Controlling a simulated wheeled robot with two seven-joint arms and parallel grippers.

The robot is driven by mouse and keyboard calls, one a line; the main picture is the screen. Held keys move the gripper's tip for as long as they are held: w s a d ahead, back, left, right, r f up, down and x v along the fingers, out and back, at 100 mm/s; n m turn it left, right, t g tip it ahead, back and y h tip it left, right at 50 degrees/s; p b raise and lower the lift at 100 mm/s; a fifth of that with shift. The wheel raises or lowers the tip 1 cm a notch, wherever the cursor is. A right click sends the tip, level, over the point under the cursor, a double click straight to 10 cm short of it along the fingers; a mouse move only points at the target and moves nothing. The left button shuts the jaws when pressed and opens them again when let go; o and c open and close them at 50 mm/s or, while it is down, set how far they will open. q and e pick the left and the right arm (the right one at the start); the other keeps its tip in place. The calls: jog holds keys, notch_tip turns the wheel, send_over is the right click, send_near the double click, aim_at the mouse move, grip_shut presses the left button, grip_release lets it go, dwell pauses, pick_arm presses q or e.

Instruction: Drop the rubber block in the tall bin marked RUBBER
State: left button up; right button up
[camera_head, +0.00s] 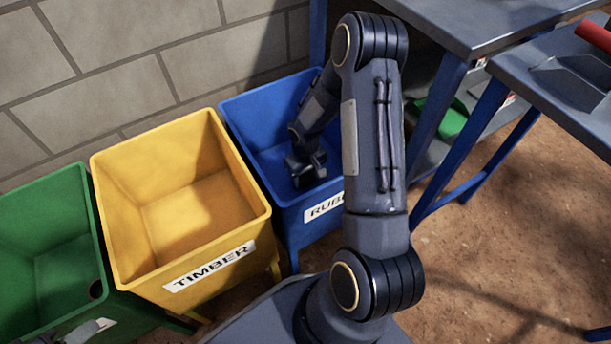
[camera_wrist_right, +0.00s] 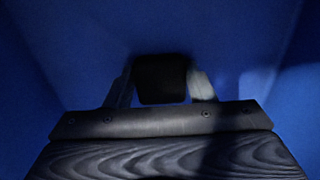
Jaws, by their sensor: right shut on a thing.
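The tall blue bin (camera_head: 262,110) with a white label, partly covered by my right arm and reading "RUB", stands against the wall. My right gripper (camera_head: 308,178) is down inside this bin's opening. In the right wrist view my right gripper (camera_wrist_right: 161,88) is shut on a dark block, the rubber block (camera_wrist_right: 161,78), held between its two fingers. Blue bin walls (camera_wrist_right: 60,50) surround it in that view. The block is hard to make out in the head view.
A yellow bin (camera_head: 262,212) marked TIMBER stands left of the blue bin, and a green bin (camera_head: 92,215) further left. A grey table (camera_head: 480,25) with blue legs is at the right. A green object (camera_head: 453,120) sits on a shelf below. A block wall is behind.

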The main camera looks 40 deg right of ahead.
jog(key=shift+f, duration=0.25)
jog(key=o, duration=1)
jog(key=shift+r, duration=0.1)
jog(key=shift+r+p, duration=0.3)
jog(key=shift+r, duration=0.2)
notch_tip(320, 180, up, 11)
jog(key=p, duration=0.4)
notch_tip(320, 180, up, 16)
jog(key=t+y, duration=0.1)
jog(key=t, duration=0.2)
send_over(305, 177)
jog(key=s+a, duration=0.5)
jog(key=s, duration=0.1)
jog(key=s+a+r+t+y, duration=0.1)
jog(key=s+a+r, duration=0.2)
jog(key=s, duration=0.3)
jog(key=s+a+r+t+y, duration=0.1)
jog(key=s+a+r, duration=0.2)
jog(key=s+a, duration=0.2)
jog(key=shift+s+a+r+t+y, duration=0.15)
jog(key=shift+s+a+t+y, duration=0.2)
jog(key=shift+s, duration=0.55)
